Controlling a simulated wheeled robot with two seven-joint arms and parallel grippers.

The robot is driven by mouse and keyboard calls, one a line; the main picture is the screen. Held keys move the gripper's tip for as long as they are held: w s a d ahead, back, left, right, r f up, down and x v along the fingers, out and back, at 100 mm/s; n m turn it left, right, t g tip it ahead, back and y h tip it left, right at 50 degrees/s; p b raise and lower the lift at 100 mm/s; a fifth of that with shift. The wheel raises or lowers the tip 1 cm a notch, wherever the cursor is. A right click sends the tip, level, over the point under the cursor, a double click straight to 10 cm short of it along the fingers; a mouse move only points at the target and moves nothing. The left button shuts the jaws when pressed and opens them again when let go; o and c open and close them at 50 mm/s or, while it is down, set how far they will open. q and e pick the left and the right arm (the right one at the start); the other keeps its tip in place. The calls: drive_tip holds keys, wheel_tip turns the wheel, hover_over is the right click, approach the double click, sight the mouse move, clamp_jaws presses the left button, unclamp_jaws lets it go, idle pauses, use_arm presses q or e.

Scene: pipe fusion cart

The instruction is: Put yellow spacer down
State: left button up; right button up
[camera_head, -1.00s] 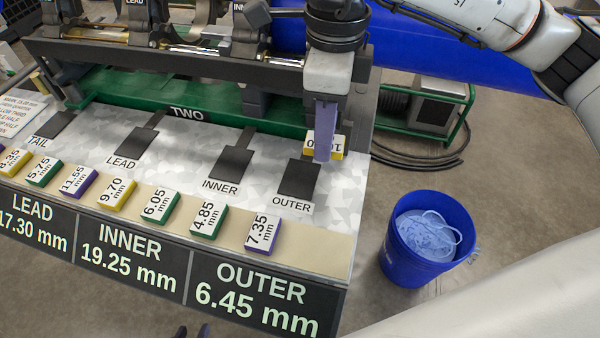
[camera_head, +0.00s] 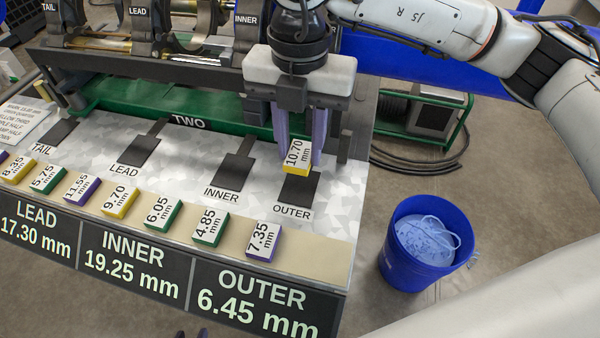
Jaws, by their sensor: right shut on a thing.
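The yellow spacer (camera_head: 297,157), labelled 10.70 mm, is between the purple fingers of my right gripper (camera_head: 299,150), which is shut on it. The spacer is at the dark OUTER pad (camera_head: 299,190) and covers the pad's upper part. I cannot tell whether it touches the surface.
Several labelled spacers line the tray's front strip, including a purple 7.35 mm one (camera_head: 262,242) and a green 4.85 mm one (camera_head: 210,229). The INNER (camera_head: 234,172) and LEAD (camera_head: 138,151) pads are bare. A blue bucket (camera_head: 402,262) stands at the right.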

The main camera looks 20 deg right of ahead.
sight(300, 186)
drive_tip(key=shift+f, duration=3.35)
drive_tip(key=shift+f, duration=0.1)
drive_tip(key=shift+f, duration=0.15)
drive_tip(key=o, duration=1)
wheel_tip(300, 186, up, 13)
drive_tip(key=shift+f, duration=0.2)
